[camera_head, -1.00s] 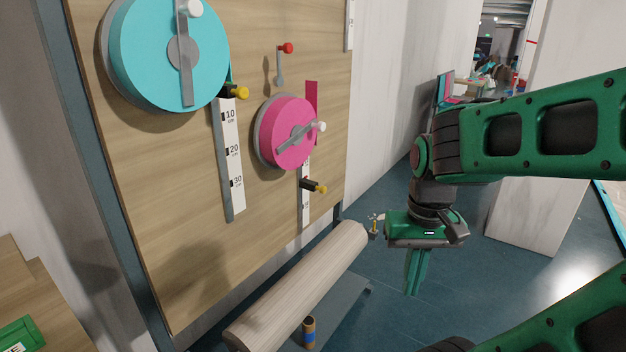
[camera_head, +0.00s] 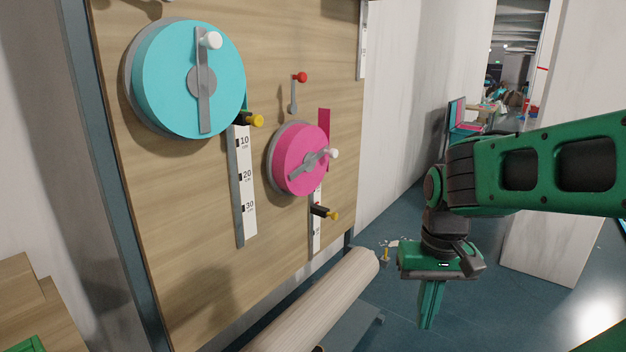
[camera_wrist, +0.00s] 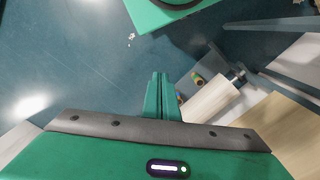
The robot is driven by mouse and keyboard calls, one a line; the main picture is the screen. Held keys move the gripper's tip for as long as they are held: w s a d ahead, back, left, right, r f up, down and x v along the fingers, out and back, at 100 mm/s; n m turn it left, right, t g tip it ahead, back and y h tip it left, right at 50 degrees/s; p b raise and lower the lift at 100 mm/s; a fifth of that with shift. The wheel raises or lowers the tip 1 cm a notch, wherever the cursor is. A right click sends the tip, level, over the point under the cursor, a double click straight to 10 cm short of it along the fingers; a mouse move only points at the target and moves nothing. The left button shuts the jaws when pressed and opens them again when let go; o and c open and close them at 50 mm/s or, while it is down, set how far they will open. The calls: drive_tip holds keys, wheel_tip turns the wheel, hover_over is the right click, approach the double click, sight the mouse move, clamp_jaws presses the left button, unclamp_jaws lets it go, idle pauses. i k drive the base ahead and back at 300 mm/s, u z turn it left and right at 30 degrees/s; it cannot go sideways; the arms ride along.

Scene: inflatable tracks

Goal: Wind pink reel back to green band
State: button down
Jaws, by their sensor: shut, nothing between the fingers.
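The pink reel (camera_head: 299,160) is mounted on the upright wooden board. Its grey crank arm slants up to the right and ends in a white knob (camera_head: 333,153). A pink strip (camera_head: 324,128) shows behind the reel's upper right. Below it, a black slider with a yellow knob (camera_head: 333,215) sits on a white scale (camera_head: 317,238). I cannot make out a green band on this scale. My gripper (camera_head: 428,322) points down over the floor, right of the board and well apart from the reel. It is shut and empty; its fingers also show in the wrist view (camera_wrist: 161,92).
A larger cyan reel (camera_head: 188,78) with its own scale is at the board's upper left. A small lever with a red knob (camera_head: 301,77) is above the pink reel. A pale roller (camera_head: 322,300) juts out below the board. Floor (camera_head: 405,205) lies open between board and arm.

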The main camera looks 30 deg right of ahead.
sight(299, 154)
drive_tip(key=k, duration=1.1)
drive_tip(key=z, duration=0.55)
drive_tip(key=i, duration=1.3)
drive_tip(key=z, duration=0.35)
